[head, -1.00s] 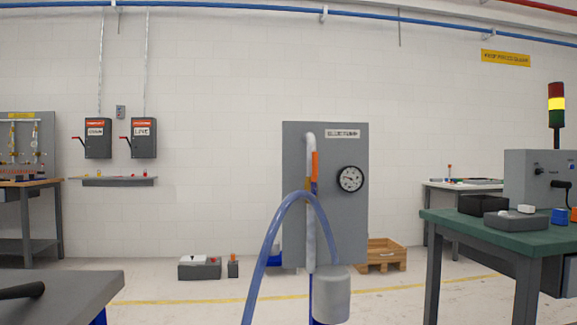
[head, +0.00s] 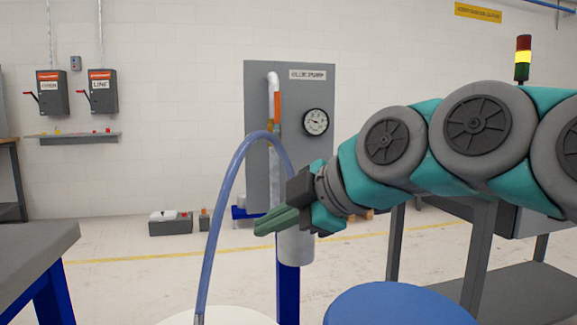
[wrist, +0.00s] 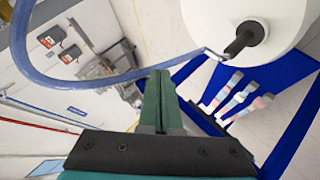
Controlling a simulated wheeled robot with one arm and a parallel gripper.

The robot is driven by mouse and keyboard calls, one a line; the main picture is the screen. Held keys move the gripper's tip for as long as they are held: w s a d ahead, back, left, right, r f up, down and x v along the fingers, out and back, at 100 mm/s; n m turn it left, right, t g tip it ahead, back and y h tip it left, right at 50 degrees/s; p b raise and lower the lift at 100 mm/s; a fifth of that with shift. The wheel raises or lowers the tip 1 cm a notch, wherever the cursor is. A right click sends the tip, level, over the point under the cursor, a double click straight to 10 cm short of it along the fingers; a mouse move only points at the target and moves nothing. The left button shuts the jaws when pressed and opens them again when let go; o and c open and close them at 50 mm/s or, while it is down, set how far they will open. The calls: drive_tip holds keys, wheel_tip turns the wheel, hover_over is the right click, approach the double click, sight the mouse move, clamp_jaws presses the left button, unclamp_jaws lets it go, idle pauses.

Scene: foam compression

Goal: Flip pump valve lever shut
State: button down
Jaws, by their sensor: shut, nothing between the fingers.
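The pump panel (head: 300,165) is a grey upright board with a pale vertical pipe and a round gauge (head: 316,122). An orange lever (head: 278,106) stands upright, in line with the pipe, above a small brass-coloured fitting. My gripper (head: 262,224), with green fingers, is below the lever and in front of the panel's lower part. It is shut and empty, apart from the lever. In the wrist view my gripper (wrist: 159,82) shows its fingers together; the lever cannot be made out there. The arm hides part of the panel's lower right.
A blue hose (head: 222,190) arches just left of my gripper and crosses the wrist view. A white round top (head: 240,318) and a blue round top (head: 400,308) are in front. A grey bench (head: 35,250) stands left. Two switch boxes (head: 52,93) (head: 103,92) hang on the wall.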

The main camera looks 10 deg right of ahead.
sight(277, 105)
drive_tip(key=w+d+r+n+t+y, duration=0.1)
drive_tip(key=w+d+r+n+t, duration=0.1)
drive_tip(key=d+r, duration=0.5)
drive_tip(key=w+d+r+n+t+y, duration=0.1)
drive_tip(key=w+d+r+n+t, duration=0.1)
drive_tip(key=d+r, duration=0.6)
wheel_tip(277, 105, up, 2)
drive_tip(key=shift+w+r+n+t+y+b, duration=0.1)
drive_tip(key=shift+w+n+t+y+b, duration=0.3)
drive_tip(key=shift+n+t, duration=0.6)
drive_tip(key=p+x, duration=0.2)
drive_tip(key=x, duration=1.2)
